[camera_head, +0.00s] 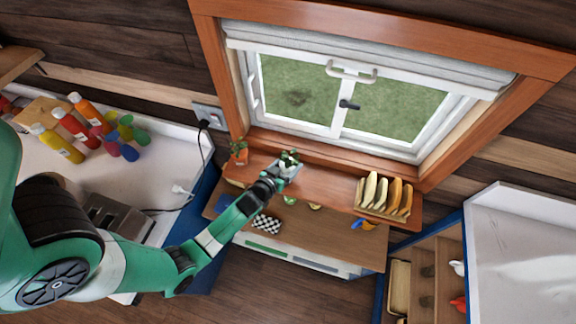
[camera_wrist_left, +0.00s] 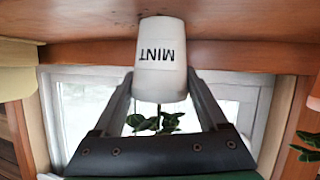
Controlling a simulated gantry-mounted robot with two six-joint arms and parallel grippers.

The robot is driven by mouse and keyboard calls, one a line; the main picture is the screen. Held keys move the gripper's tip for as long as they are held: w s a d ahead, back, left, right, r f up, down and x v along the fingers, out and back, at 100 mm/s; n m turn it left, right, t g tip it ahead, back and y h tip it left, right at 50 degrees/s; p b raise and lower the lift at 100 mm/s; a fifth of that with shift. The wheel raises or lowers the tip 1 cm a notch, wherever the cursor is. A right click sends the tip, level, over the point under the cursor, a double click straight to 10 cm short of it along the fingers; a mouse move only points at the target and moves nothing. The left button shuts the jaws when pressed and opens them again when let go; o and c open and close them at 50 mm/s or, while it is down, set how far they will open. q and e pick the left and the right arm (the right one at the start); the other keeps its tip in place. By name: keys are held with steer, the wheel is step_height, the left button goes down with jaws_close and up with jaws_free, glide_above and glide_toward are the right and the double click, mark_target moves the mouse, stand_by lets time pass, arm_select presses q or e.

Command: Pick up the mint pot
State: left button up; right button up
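The mint pot (camera_head: 288,171) is a small white pot with green leaves, at the windowsill in the head view. In the left wrist view the mint pot (camera_wrist_left: 161,62) appears upside down, with "MINT" lettering and its leaves below. My left gripper (camera_head: 274,180) is at the pot. In the left wrist view its fingers (camera_wrist_left: 160,82) stand on both sides of the pot's rim end, with no clear gap. Whether they press on it I cannot tell. The pot's base shows against the wooden sill (camera_wrist_left: 80,27); contact there is unclear. My right gripper is not in view.
Another potted plant (camera_head: 239,152) in an orange-brown pot stands left of the mint pot. A rack of bread-like slices (camera_head: 384,197) is at the sill's right. The window (camera_head: 345,95) is behind. A lower wooden top (camera_head: 330,233) holds a checkered cloth (camera_head: 266,224).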

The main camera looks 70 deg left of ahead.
mark_target(284, 164)
arm_select(q)
steer(key=c, duration=0.9)
steer(key=shift+c, duration=0.2)
steer(key=shift+r, duration=0.1)
steer(key=shift+r, duration=0.2)
step_height(284, 164, up, 2)
steer(key=shift+r+p, duration=0.25)
steer(key=shift+p, duration=0.25)
steer(key=s+d+r, duration=0.1)
steer(key=r, duration=0.1)
steer(key=s+d+r, duration=0.1)
steer(key=r, duration=0.1)
steer(key=s+d+r+p, duration=0.1)
steer(key=d+r, duration=0.1)
steer(key=shift+s, duration=0.1)
steer(key=w+d+b+v, duration=0.1)
steer(key=v, duration=0.8)
steer(key=shift+s+d+r+b, duration=0.25)
steer(key=shift+d+b, duration=0.05)
steer(key=shift+b, duration=0.05)
